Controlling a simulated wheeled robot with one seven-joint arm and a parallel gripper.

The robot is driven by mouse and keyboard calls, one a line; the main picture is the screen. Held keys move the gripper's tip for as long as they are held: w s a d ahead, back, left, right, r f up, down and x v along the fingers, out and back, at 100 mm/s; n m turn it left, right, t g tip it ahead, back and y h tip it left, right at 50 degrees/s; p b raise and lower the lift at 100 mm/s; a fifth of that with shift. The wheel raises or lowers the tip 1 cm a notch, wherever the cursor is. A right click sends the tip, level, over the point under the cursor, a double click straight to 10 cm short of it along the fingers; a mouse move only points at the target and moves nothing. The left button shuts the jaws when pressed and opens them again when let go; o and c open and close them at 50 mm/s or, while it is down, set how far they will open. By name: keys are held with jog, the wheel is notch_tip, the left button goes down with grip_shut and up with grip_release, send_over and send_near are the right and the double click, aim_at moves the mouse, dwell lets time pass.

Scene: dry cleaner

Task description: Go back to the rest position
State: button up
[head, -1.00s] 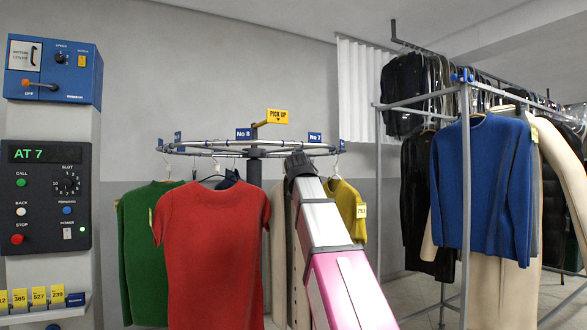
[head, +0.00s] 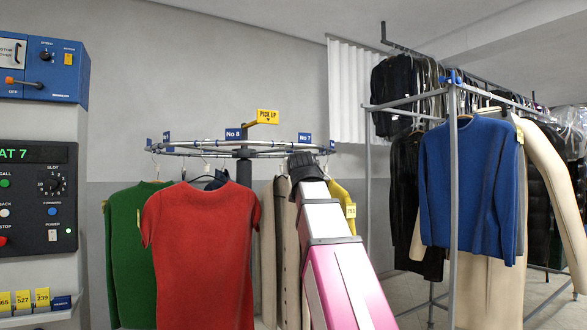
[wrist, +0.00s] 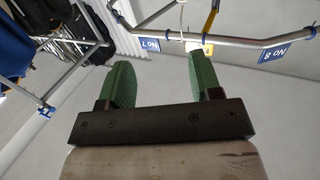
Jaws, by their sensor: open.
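My arm rises from the bottom of the head view toward the round garment carousel (head: 225,149). In the head view its end is by the carousel's right side, near the No 7 tag (head: 305,137), and the fingertips cannot be made out. In the wrist view my gripper (wrist: 155,75) shows two green fingers held wide apart with nothing between them. The carousel rail (wrist: 240,42) passes just beyond the right finger, with a white hanger hook (wrist: 182,22) on it.
A red top (head: 203,255), a green sweater (head: 132,255) and a yellow one (head: 342,205) hang on the carousel. A blue sweater (head: 468,190) hangs on the metal rack (head: 453,270) at right. A control panel (head: 40,197) reading "AT 7" is at left.

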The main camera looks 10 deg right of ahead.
jog(key=s, duration=0.1)
jog(key=s+d, duration=0.1)
jog(key=s, duration=0.3)
jog(key=shift+s+d, duration=0.1)
jog(key=shift+d, duration=0.2)
dwell(0.4)
